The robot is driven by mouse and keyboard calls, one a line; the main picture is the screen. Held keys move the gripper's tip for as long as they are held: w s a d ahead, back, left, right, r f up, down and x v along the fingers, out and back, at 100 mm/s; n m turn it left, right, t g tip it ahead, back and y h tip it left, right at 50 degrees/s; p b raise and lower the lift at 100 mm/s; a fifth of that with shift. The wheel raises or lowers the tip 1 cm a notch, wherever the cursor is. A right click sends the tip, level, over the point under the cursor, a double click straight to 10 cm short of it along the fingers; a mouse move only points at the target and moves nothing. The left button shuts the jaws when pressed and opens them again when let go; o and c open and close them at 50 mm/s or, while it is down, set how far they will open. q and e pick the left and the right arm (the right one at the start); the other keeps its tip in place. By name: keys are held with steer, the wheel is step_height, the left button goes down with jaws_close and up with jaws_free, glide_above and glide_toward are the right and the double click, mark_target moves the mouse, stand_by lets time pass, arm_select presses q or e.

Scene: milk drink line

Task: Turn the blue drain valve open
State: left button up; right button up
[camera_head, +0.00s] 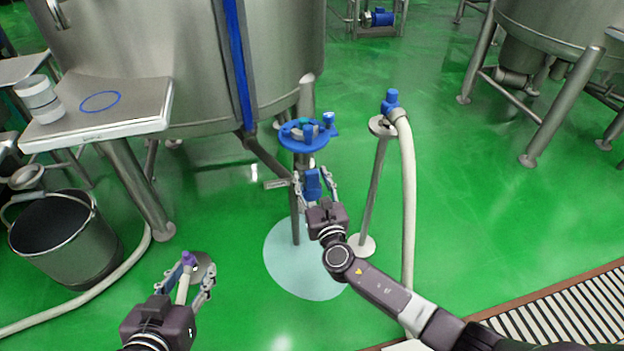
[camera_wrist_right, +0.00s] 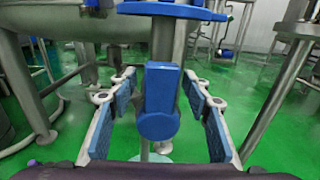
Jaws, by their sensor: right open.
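The blue drain valve handle (camera_head: 313,183) hangs below a blue ring-shaped holder at the tank's outlet pipe. In the right wrist view the handle (camera_wrist_right: 160,98) stands upright between my right gripper's two blue-padded fingers. My right gripper (camera_head: 315,186) is open around it, with a visible gap on each side in the wrist view (camera_wrist_right: 160,105). My left gripper (camera_head: 190,275) is low at the left, its fingers apart on either side of a purple-tipped pale stalk (camera_head: 188,259). I cannot tell whether they touch the stalk.
The blue ring holder (camera_head: 294,144) is just above the right fingers. A stand with a blue-capped hose (camera_head: 391,101) is close on the right. A steel bucket (camera_head: 65,245) and a side table (camera_head: 135,95) are at left.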

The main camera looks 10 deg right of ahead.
steer(key=shift+s, duration=0.1)
steer(key=s, duration=1.2)
steer(key=shift+d, duration=0.2)
steer(key=shift+w, duration=0.1)
